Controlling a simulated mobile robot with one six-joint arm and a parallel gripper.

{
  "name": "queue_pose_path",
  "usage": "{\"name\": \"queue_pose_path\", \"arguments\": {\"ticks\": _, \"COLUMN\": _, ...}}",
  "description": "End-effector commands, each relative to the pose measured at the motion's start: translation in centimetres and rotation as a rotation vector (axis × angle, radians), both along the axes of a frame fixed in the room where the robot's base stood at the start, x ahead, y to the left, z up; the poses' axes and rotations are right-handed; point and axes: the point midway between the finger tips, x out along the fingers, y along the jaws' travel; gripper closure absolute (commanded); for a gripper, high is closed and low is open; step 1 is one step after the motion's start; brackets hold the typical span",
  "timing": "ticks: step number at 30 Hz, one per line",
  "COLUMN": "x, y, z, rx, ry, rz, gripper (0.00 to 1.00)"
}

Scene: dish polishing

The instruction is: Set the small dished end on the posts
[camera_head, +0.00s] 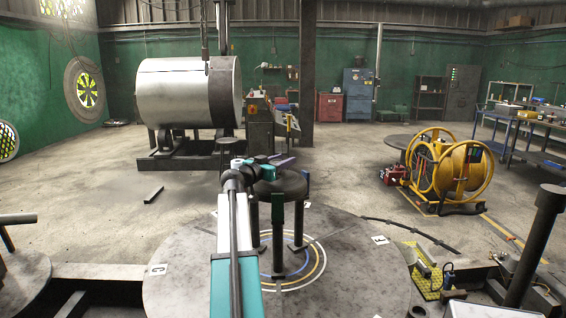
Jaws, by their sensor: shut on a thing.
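A dark round small dished end (283,188) is in the middle of the head view, level, over the upright dark posts (278,241). The posts stand on a large round plate (350,270) with blue, white and yellow rings. I cannot tell whether the dished end touches the post tops. My teal arm reaches forward from the bottom. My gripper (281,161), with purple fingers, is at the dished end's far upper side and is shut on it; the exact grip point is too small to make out.
A yellow hose reel (459,165) and a red box (393,174) stand to the right. A dark upright column (531,250) is at the near right. A large metal cylinder (172,92) stands on supports at the back left.

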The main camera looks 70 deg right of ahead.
Motion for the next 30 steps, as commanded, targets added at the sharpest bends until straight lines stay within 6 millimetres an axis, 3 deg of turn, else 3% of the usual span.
{"name": "queue_pose_path", "arguments": {"ticks": 30, "x": 0.0, "y": 0.0, "z": -2.0, "rx": -0.004, "ry": 0.001, "rz": 0.001, "gripper": 1.0}}
